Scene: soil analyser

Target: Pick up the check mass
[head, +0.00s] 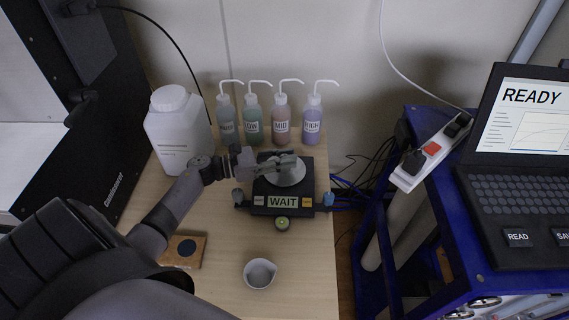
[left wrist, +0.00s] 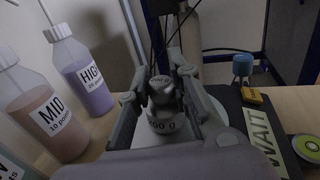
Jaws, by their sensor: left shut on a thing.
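The check mass (left wrist: 164,118) is a small grey metal weight with a knob on top and a label ending in "00 g". It sits upright between the two fingers of my left gripper (left wrist: 163,82), which is shut on it. In the head view my left gripper (head: 289,161) is over the round pale pan (head: 290,178) of a black instrument (head: 268,187) whose display reads WAIT. The gripper mostly hides the mass there. I cannot tell whether the mass touches the pan. My right gripper is not in view.
Several wash bottles (head: 281,123) stand behind the instrument, and a white jug (head: 178,130) stands at left. A blue cart with a laptop (head: 520,150) reading READY stands at right.

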